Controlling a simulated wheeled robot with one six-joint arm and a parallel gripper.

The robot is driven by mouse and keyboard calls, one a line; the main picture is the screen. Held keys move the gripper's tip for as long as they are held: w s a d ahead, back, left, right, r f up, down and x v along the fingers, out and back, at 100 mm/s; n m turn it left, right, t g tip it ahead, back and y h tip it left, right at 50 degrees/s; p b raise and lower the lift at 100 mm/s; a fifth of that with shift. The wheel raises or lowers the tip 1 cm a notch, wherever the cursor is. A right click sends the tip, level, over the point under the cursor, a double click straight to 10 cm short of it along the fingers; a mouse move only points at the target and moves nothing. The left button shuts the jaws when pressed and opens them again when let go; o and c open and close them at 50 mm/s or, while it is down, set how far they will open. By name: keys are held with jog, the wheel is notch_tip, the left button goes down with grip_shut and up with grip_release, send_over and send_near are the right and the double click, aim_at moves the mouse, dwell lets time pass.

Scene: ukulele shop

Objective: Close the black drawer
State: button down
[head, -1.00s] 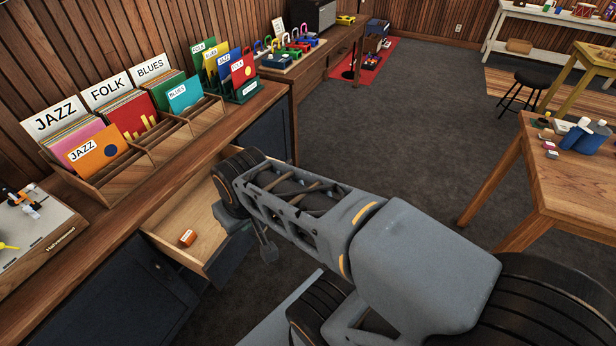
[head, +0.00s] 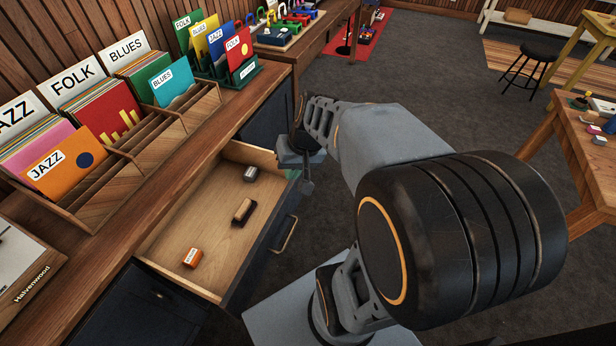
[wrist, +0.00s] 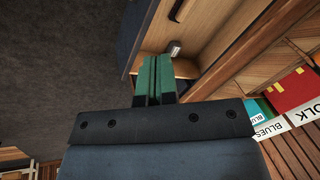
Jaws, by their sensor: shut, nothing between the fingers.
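The black drawer (head: 268,240) is pulled out from the counter in the head view, with a dark front, a metal handle (head: 289,234) and a pale wooden inside. My gripper (head: 296,172) is at the drawer's far front corner, its fingertips largely hidden in that view. In the wrist view, the green fingers (wrist: 154,62) are together and empty, pointing toward the drawer's end wall and front edge. I cannot tell whether they touch the drawer. An orange box (head: 192,257), a dark brush-like block (head: 243,212) and a grey box (head: 250,174) lie inside the drawer.
The wooden counter (head: 190,212) above the drawer holds a record rack (head: 150,150) and a green songbook stand (head: 243,76). A wooden table (head: 590,150) stands at the right and a black stool (head: 540,52) behind. Carpet (head: 440,85) between them is clear.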

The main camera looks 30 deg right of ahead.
jog(key=w+d+f+m+t+y+b, duration=0.1)
jog(key=w+d+f+m+t+b, duration=0.2)
jog(key=d+f, duration=0.6)
jog(key=w+d+f+m+t+y+b, duration=0.1)
jog(key=d+f+m+t+y+b, duration=0.1)
jog(key=d+f+m+b, duration=0.65)
jog(key=w+a+f+n+p, duration=0.2)
jog(key=w+a+f+n, duration=0.1)
jog(key=w, duration=0.6)
jog(key=shift+a+f+n, duration=0.3)
jog(key=shift+f+n, duration=0.15)
jog(key=shift+f, duration=0.75)
